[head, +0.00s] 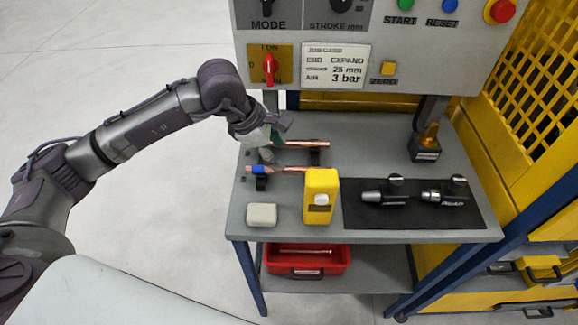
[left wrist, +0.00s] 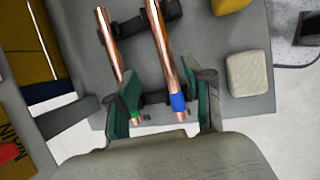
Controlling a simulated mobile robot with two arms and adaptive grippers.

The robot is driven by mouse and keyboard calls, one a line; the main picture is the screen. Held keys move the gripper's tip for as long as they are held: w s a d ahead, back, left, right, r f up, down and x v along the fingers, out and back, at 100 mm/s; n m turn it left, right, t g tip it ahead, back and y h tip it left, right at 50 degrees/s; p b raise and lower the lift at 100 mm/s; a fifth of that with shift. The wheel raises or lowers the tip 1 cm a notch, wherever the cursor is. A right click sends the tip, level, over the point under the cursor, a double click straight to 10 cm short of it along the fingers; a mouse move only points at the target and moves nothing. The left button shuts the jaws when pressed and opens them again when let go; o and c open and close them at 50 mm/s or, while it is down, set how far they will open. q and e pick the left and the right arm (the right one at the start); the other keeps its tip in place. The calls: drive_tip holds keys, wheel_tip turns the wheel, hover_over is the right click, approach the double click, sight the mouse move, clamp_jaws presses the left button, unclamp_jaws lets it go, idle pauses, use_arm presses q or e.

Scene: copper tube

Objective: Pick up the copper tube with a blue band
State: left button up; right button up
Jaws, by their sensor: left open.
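The copper tube with a blue band (head: 290,170) lies on the grey bench, resting on black supports. In the left wrist view this tube (left wrist: 160,45) has its blue band near the closer end. A second copper tube (head: 310,144) lies behind it, roughly parallel; in the left wrist view this tube (left wrist: 105,35) shows a green band at its end. My left gripper (head: 268,148) is open over the banded ends. Its green-padded fingers (left wrist: 163,105) appear on either side of the blue band, the left finger partly covering the green-banded tube. My right gripper is out of view.
A yellow device (head: 321,190) and a pale block (head: 262,214) stand at the bench front. Black tools (head: 384,196) lie on a dark mat at the right. The control panel (head: 360,20) rises behind. A red bin (head: 330,262) sits on the lower shelf.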

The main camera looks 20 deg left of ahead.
sight(288, 170)
use_arm(q)
drive_tip(key=shift+d+f+p, duration=0.15)
drive_tip(key=shift+f+p, duration=0.3)
drive_tip(key=shift+f, duration=0.15)
drive_tip(key=x, duration=0.1)
drive_tip(key=p+x, duration=0.1)
drive_tip(key=x, duration=0.1)
drive_tip(key=shift+s+f+p, duration=0.25)
drive_tip(key=shift+f+p, duration=0.05)
drive_tip(key=shift+f, duration=0.05)
drive_tip(key=shift+w+f, duration=0.15)
drive_tip(key=shift+f, duration=0.25)
drive_tip(key=shift+c, duration=0.4)
clamp_jaws()
